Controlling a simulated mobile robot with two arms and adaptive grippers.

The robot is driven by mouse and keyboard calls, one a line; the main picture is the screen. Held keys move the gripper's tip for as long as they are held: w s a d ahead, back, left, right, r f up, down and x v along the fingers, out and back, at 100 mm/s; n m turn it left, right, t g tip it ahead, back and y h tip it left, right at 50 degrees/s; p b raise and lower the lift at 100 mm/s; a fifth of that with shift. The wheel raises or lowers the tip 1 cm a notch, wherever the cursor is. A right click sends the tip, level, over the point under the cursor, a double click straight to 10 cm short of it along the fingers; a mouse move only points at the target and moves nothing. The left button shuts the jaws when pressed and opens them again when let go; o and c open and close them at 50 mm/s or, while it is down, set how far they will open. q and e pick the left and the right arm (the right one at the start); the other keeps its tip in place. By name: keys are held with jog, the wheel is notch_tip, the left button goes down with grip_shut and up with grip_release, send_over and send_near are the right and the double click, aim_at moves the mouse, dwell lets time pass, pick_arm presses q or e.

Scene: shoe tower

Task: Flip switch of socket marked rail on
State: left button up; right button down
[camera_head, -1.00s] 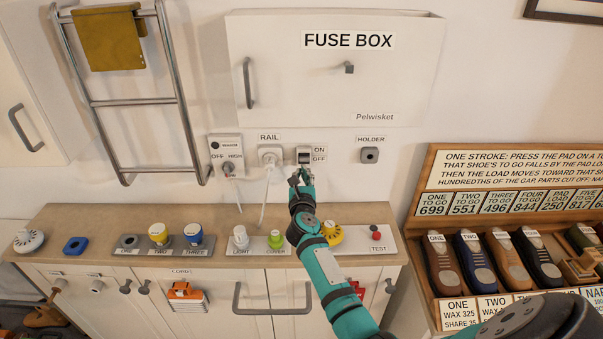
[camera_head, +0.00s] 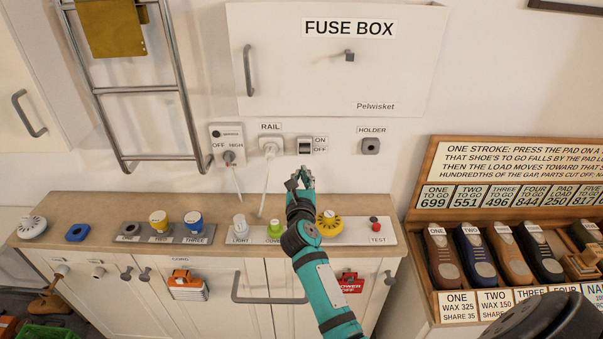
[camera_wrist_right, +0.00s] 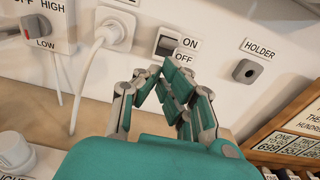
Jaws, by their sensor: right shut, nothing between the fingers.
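The white socket marked RAIL (camera_head: 271,147) is on the wall below the fuse box, with a white plug and cord in it. Just right of it is its rocker switch (camera_head: 305,146), with ON and OFF labels beside it. My left gripper is not in view.
A dial box (camera_head: 228,145) marked OFF, HIGH is left of the socket, and the holder (camera_head: 371,146) is right. The fuse box (camera_head: 340,75) is above. The wooden counter (camera_head: 100,205) below holds cups, bulbs, a yellow knob (camera_head: 329,223) and a red test button (camera_head: 375,223).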

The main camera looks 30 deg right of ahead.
jog(key=shift+s+a+r, duration=0.35)
jog(key=shift+s+r, duration=0.35)
